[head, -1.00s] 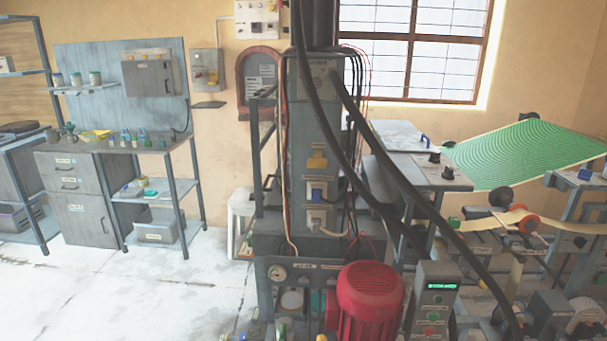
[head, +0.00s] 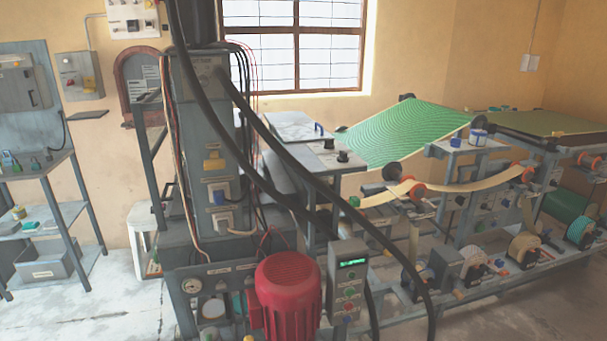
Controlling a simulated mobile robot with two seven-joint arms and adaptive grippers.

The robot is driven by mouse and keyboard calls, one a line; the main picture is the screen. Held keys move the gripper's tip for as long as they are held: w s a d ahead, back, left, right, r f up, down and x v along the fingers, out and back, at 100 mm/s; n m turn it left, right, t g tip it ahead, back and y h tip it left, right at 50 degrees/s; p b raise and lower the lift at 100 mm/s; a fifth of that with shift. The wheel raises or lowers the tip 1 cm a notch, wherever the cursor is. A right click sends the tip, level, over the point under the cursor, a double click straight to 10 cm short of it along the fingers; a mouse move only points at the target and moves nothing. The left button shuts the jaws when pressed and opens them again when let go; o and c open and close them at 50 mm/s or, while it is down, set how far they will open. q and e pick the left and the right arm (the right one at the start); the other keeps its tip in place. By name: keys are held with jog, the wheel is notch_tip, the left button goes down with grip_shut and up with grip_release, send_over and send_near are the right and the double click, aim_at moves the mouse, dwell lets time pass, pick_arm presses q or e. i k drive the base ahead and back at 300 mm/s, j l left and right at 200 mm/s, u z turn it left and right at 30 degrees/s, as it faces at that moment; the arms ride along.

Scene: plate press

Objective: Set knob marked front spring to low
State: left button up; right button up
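I cannot make out which knob is marked front spring; the labels are too small to read. Two dark knobs (head: 342,156) stand on the small grey table behind the press. Several small knobs and rollers show on the long machine (head: 490,205) at the right. A grey control box (head: 348,283) with a green display and coloured buttons stands at the front. Neither of my grippers is in view.
A red motor (head: 288,297) and the tall grey press column (head: 205,140) stand in the foreground. Thick black hoses cross in front. Bare floor (head: 115,297) shows at the lower left, beside the shelf bench (head: 45,220).

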aim_at(343, 158)
jog(key=i+l, duration=0.15)
jog(key=l, duration=0.25)
jog(key=i+l, duration=0.15)
jog(key=l, duration=0.25)
jog(key=i+l, duration=0.15)
jog(key=l, duration=0.2)
